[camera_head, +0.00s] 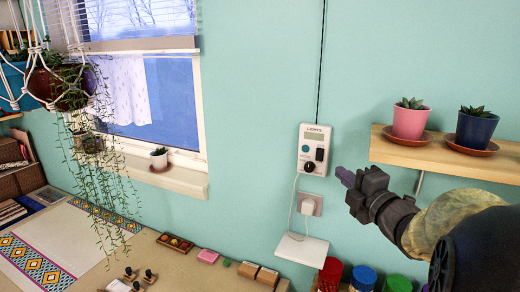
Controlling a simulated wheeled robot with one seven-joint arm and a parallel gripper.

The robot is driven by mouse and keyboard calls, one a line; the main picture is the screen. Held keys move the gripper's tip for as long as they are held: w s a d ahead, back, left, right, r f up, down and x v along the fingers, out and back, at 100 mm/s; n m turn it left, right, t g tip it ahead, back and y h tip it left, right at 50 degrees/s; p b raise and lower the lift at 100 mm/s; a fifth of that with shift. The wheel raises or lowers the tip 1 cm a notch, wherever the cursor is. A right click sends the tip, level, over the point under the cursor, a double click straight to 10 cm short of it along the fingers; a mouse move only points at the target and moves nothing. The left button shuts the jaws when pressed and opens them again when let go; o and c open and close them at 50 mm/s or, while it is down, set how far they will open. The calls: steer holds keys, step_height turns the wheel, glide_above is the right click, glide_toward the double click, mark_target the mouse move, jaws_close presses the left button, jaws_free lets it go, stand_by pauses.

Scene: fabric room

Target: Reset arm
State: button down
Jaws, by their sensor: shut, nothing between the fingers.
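My gripper (343,177) is at the right of the head view, at the end of my arm, which comes in from the lower right. Its fingers are shut with nothing between them. It points left toward a white wall control box (314,150) with a small display and a dark knob. The fingertips look a little to the right of the box and apart from it. A white plug (308,206) sits in the socket below the box.
A wooden shelf (400,152) with a pink pot (411,121) and a dark blue pot (475,129) is right of my gripper. A small white ledge (300,250) and several coloured-lid jars (363,277) are below. A hanging plant (95,170) is at left.

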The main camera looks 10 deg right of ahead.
steer(key=s+a+f+m+g+h+p, duration=0.1)
steer(key=a+f+m+g+h, duration=0.2)
steer(key=f+m, duration=0.45)
steer(key=s+a+f+m+g+h+p, duration=0.1)
steer(key=f+m+g+h, duration=0.1)
steer(key=f+m+g, duration=0.35)
steer(key=s+a+f+m+g+y, duration=0.1)
steer(key=s+a+f+m+g, duration=0.6)
steer(key=s+f, duration=0.5)
steer(key=shift+s+a+f+m, duration=0.25)
steer(key=shift+s+a+m, duration=0.25)
steer(key=shift+s+a, duration=0.4)
steer(key=shift+w, duration=0.1)
